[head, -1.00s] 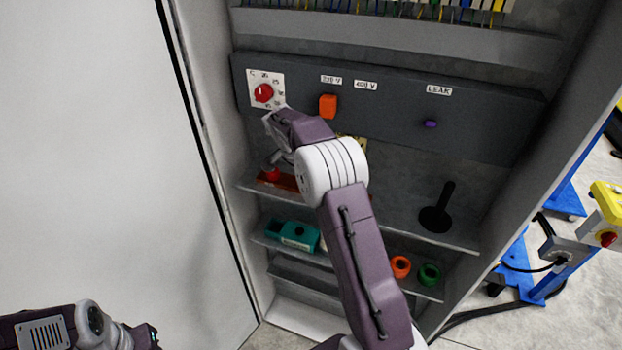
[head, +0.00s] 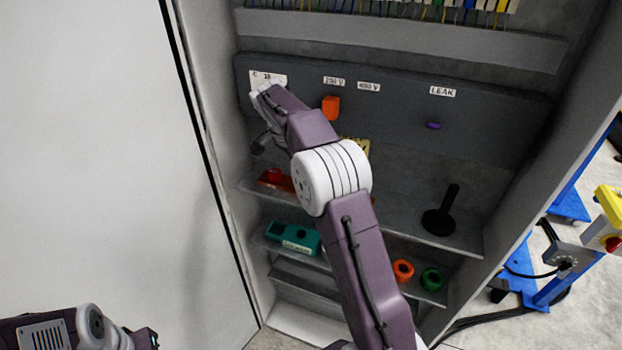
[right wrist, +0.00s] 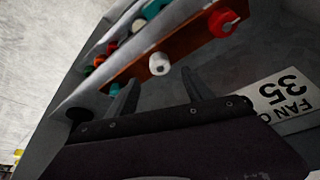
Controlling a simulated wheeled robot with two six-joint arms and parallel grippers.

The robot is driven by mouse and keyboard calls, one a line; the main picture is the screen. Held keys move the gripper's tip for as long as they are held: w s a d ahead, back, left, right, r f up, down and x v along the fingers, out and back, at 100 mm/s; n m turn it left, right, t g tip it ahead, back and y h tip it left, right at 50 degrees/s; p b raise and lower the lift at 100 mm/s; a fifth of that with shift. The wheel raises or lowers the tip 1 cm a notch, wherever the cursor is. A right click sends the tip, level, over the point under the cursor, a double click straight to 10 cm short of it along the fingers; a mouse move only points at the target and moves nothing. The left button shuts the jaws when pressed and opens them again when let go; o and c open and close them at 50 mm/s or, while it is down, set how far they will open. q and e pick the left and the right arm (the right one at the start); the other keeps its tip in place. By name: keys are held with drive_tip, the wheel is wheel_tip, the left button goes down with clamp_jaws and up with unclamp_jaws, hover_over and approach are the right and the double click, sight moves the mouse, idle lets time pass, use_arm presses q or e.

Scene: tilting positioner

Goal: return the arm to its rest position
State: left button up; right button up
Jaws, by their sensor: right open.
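My right arm reaches up into the open cabinet in the head view. Its gripper (head: 262,142) is near the panel's left end, below the white dial plate (head: 268,78), and partly hidden by the wrist. The dial's red knob is hidden behind my arm. In the right wrist view the right gripper's two fingers (right wrist: 160,95) stand apart with nothing between them. Beyond them is a brown-orange strip with a white peg (right wrist: 159,64) and a red peg (right wrist: 222,22). My left gripper (head: 152,338) is at the bottom left, mostly cut off.
The dark panel (head: 480,115) carries an orange switch (head: 330,107) and a purple knob (head: 433,126). Shelves below hold a black-handled object (head: 440,215), a teal block (head: 293,238), an orange ring (head: 403,271) and a green ring (head: 431,279). The white door (head: 90,150) is at left.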

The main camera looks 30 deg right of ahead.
drive_tip(key=shift+v, duration=0.9)
